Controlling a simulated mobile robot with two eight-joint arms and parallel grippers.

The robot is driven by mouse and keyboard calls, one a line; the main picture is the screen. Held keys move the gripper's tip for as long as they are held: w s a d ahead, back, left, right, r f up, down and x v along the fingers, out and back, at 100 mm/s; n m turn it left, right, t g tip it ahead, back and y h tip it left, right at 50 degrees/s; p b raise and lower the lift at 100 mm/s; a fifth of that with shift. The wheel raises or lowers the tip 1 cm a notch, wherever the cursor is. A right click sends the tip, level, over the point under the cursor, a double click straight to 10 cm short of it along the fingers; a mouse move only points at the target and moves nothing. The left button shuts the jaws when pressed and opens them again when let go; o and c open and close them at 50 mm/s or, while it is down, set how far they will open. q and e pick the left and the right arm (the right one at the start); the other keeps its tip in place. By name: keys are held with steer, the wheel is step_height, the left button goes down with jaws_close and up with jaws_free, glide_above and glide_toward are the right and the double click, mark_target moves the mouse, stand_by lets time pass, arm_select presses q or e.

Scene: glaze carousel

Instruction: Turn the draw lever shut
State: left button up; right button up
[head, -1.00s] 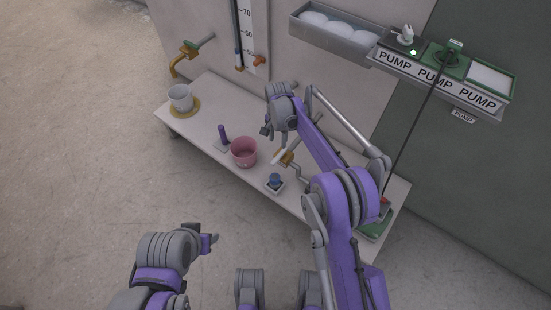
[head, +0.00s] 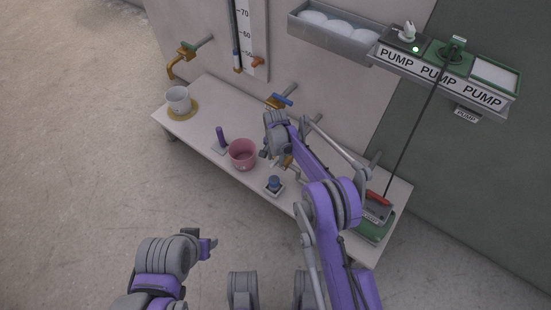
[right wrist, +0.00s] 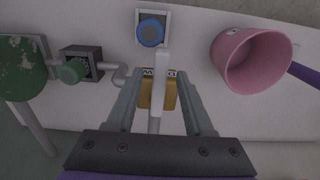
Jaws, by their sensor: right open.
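A white lever (right wrist: 160,72) sits on a brass valve body (right wrist: 158,96) with a small printed label. In the right wrist view it lies between the two fingers of my right gripper (right wrist: 162,80), which is open. I cannot tell whether a finger touches it. In the head view my right gripper (head: 272,153) reaches down over the bench beside the brass valve (head: 287,161), and mostly hides the lever. My left gripper (head: 209,247) is low in the head view, away from the bench; its jaw gap is unclear.
A pink pot (head: 243,154) and a blue knob on a white base (head: 274,184) stand close by. A purple upright handle (head: 221,137) and a grey cup (head: 179,99) are farther left. A blue-handled tap (head: 281,100) projects from the wall behind. A red-handled device (head: 377,199) is at right.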

jaws_close()
stand_by(1.4)
